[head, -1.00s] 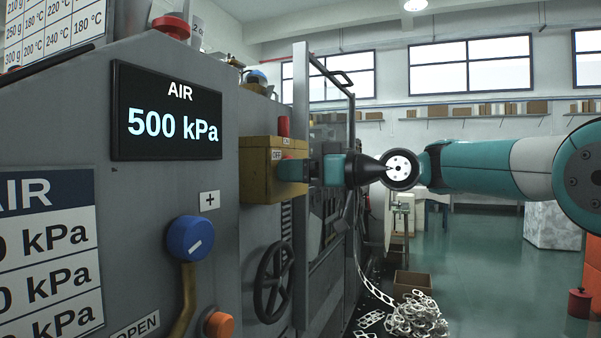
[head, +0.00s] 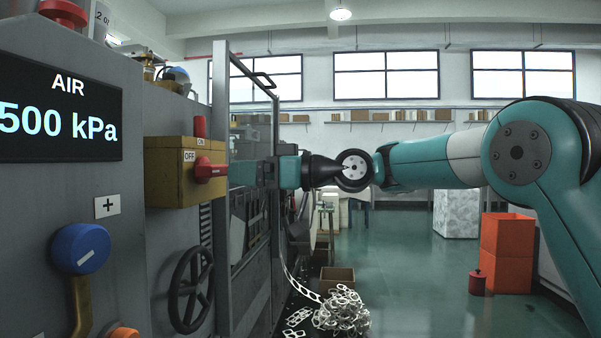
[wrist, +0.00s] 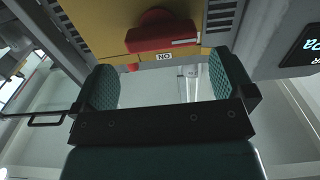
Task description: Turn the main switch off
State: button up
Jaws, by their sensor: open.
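The main switch is a yellow box (head: 168,172) on the machine's side, with a red rotary handle (head: 210,167) and OFF and ON labels. The handle lies level, crosswise to the upright direction of the ON label above it. In the wrist view the handle (wrist: 160,36) shows a white line on its right end, pointing away from the ON label, which appears upside down. My gripper (head: 232,173) is just right of the handle in the head view. In the wrist view its two fingers (wrist: 162,82) are spread and empty, with the handle beyond the tips, apart from them.
A red knob (head: 200,127) stands on top of the box. A blue valve knob (head: 81,249) and black handwheel (head: 190,290) are on the machine below. A framed clear guard (head: 222,190) stands close behind my gripper. The floor to the right (head: 410,270) is open.

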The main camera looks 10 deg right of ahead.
jog(key=v, duration=1)
jog(key=shift+d, duration=0.3)
jog(key=shift+s, duration=0.1)
jog(key=s+a+f+m+g+h, duration=0.2)
jog(key=s+a+f+m+h, duration=0.3)
jog(key=s+f, duration=0.7)
jog(key=s+d+f+m+g+h, duration=0.1)
jog(key=s+d+f+g+h, duration=0.2)
jog(key=s+f, duration=0.45)
jog(key=s+d+f+m+g+h, duration=0.1)
jog(key=s+d+f+h, duration=0.3)
jog(key=s, duration=0.6)
notch_tip(320, 180, up, 31)
jog(key=p, duration=3.3)
jog(key=shift+s+a+h, duration=0.25)
jog(key=shift+a+h, duration=0.05)
jog(key=shift+h, duration=0.1)
jog(key=shift+r, duration=0.1)
